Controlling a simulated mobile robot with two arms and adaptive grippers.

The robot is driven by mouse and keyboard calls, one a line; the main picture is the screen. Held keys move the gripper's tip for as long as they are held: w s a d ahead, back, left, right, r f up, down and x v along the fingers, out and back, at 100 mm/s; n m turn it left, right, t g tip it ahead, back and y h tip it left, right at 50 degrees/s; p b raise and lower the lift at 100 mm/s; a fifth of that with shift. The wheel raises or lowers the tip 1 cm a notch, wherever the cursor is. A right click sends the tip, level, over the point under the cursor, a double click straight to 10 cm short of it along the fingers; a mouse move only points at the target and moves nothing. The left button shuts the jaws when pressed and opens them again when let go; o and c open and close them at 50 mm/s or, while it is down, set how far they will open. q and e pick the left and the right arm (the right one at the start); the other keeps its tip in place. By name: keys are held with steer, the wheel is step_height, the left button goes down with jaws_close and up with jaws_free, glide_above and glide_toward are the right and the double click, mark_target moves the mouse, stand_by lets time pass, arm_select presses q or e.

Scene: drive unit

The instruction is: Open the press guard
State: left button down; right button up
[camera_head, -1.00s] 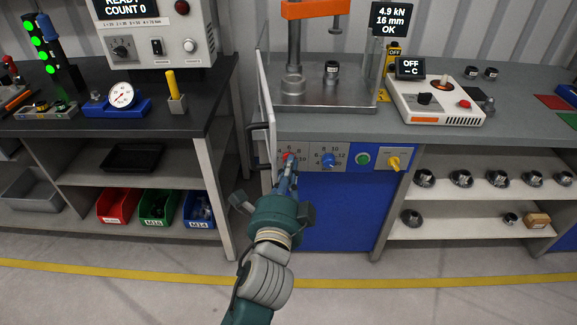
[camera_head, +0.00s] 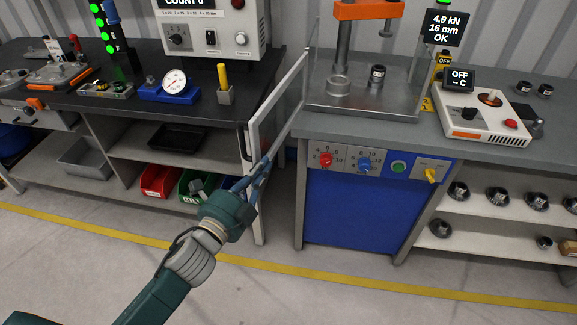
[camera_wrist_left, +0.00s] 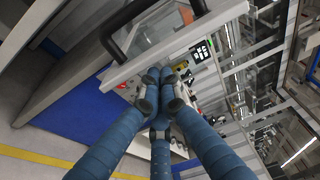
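The press guard (camera_head: 284,97) is a clear panel in a pale frame on the left of the press (camera_head: 370,92). It stands swung out towards me and to the left, away from the press front. My left gripper (camera_head: 264,166) is at the guard's lower outer corner, close to the frame. Its fingertips (camera_wrist_left: 160,88) are together beside the frame bar, with nothing seen between them; contact is unclear. My right gripper is not in view.
The blue-fronted press bench (camera_head: 350,210) carries knobs, a green button and a yellow switch. A dark bench (camera_head: 130,115) with a dial gauge (camera_head: 175,82) and bins stands close at left. A floor gap lies between the benches.

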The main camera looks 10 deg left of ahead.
arm_select(q)
steer(key=w+a, duration=0.1)
steer(key=a, duration=0.5)
steer(key=shift+w+a, duration=0.15)
steer(key=shift+a, duration=0.25)
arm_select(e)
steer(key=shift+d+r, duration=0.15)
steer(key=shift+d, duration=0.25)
